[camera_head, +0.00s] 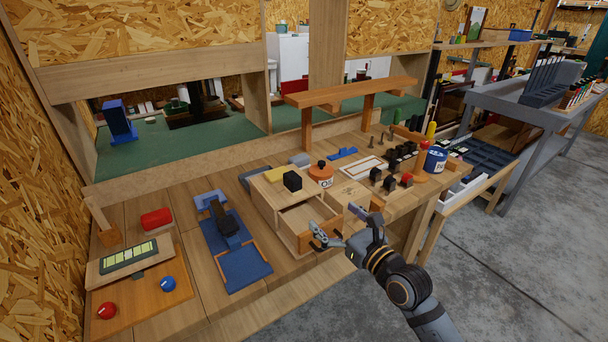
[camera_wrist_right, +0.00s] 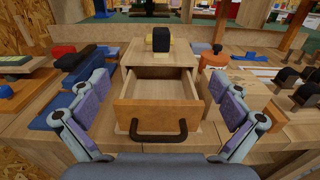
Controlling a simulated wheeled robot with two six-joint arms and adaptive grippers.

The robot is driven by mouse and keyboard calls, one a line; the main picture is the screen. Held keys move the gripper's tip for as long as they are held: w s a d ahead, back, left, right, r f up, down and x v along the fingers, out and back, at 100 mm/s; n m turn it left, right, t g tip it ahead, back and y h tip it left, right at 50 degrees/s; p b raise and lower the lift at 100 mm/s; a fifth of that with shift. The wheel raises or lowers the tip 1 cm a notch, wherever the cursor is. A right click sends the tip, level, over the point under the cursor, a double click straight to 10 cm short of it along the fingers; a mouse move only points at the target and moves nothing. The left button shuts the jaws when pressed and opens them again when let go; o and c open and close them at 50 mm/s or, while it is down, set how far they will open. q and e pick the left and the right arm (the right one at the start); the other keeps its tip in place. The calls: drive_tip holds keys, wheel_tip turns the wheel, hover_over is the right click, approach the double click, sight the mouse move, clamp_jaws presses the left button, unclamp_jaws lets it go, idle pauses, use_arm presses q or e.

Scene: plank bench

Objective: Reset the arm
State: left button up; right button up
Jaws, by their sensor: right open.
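My right gripper (camera_head: 346,226) is open and empty in the head view, just in front of a small wooden drawer box (camera_head: 262,193) on the bench. In the right wrist view, the fingers of my right gripper (camera_wrist_right: 158,112) stand wide apart on either side of the drawer (camera_wrist_right: 188,112). The drawer is pulled out and looks empty inside. Its dark curved handle (camera_wrist_right: 158,137) lies between and below the fingers, and I see no contact with it. A black block (camera_head: 292,181) sits on top of the box. My left gripper is not in view.
A blue stand (camera_head: 238,262) is left of the drawer box. An orange pot (camera_head: 321,174) and a blue can (camera_head: 435,160) stand to the right. Open floor (camera_head: 520,240) lies at the right.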

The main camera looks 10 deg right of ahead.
drive_tip(key=s+d+r+m+t+h, duration=0.2)
drive_tip(key=d+r+m+t+h, duration=0.15)
drive_tip(key=m, duration=0.45)
drive_tip(key=s+d+r+m+t+h, duration=0.25)
drive_tip(key=r+m, duration=0.25)
drive_tip(key=m, duration=0.3)
drive_tip(key=s+d+f+m+g+h, duration=0.4)
drive_tip(key=d+f+m+g+h, duration=0.75)
drive_tip(key=m, duration=0.75)
drive_tip(key=s+a+f+m+g+y, duration=0.2)
drive_tip(key=s+a+f+g+y, duration=0.35)
drive_tip(key=f, duration=0.45)
drive_tip(key=s+a+f+m+g+y, duration=0.2)
drive_tip(key=s+a+f+y, duration=0.3)
drive_tip(key=s+a+f, duration=0.3)
drive_tip(key=s+d+f+g+p, duration=0.1)
drive_tip(key=s+d+f, duration=0.1)
drive_tip(key=f, duration=1.1)
drive_tip(key=s+d+f+g+p, duration=0.1)
drive_tip(key=d+f, duration=0.1)
drive_tip(key=f, duration=1.1)
drive_tip(key=s+d+f+p, duration=0.1)
drive_tip(key=s+f, duration=1.2)
drive_tip(key=s, duration=0.5)
drive_tip(key=shift+s+d+f+m+g, duration=0.15)
drive_tip(key=shift+s+f+m+g, duration=0.15)
drive_tip(key=shift+f+g, duration=0.1)
